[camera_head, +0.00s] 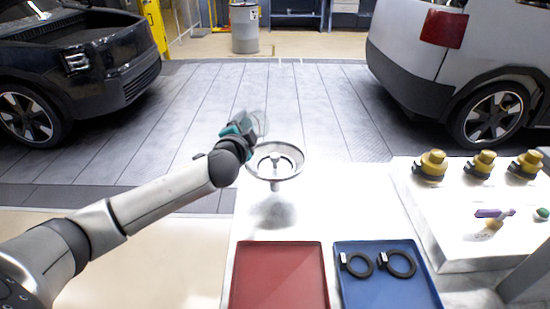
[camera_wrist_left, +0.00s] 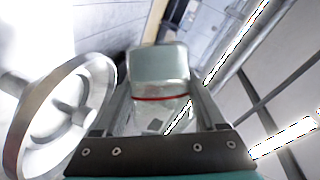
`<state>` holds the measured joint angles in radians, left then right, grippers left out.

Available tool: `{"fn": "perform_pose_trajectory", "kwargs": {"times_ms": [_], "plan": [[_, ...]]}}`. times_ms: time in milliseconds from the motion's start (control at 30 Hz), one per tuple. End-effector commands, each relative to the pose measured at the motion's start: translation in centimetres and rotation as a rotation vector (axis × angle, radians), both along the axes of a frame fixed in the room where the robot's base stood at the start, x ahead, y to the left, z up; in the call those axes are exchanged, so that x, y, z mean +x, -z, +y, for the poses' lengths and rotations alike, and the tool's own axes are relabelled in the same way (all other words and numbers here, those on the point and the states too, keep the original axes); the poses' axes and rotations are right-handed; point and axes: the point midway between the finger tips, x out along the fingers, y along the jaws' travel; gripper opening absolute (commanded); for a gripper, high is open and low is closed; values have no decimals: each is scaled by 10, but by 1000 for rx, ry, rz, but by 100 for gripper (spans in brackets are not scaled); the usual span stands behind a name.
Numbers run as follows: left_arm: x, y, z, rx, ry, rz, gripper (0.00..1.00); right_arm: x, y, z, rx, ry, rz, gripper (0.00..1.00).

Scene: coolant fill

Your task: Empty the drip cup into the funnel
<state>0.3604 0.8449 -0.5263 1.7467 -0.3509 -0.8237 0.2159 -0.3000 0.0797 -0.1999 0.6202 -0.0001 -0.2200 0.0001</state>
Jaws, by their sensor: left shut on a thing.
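The drip cup (camera_head: 260,121) is a clear, see-through cup, faint in the head view. In the left wrist view the cup (camera_wrist_left: 160,72) shows a red line around it and sits between the fingers. My left gripper (camera_head: 247,124) is shut on it, up beside the back left rim of the funnel. How far the cup is tilted and what it holds cannot be told. The funnel (camera_head: 290,174) is a wide metal bowl standing above the white table; its rim also shows at the left of the left wrist view (camera_wrist_left: 107,77). My right gripper is not in view.
A red tray (camera_head: 280,280) is empty. A blue tray (camera_head: 385,285) holds two black rings (camera_head: 402,264). Several yellow-black caps (camera_head: 432,165) stand on a raised white surface at the right, with small coloured items. Two vehicles stand behind, with open floor between.

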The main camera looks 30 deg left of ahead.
Motion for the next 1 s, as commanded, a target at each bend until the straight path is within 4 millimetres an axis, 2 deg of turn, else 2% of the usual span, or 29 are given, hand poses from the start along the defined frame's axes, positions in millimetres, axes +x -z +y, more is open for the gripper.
{"fn": "perform_pose_trajectory", "kwargs": {"times_ms": [1000], "plan": [[0,1,-1,114,0,-5,8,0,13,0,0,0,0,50]]}}
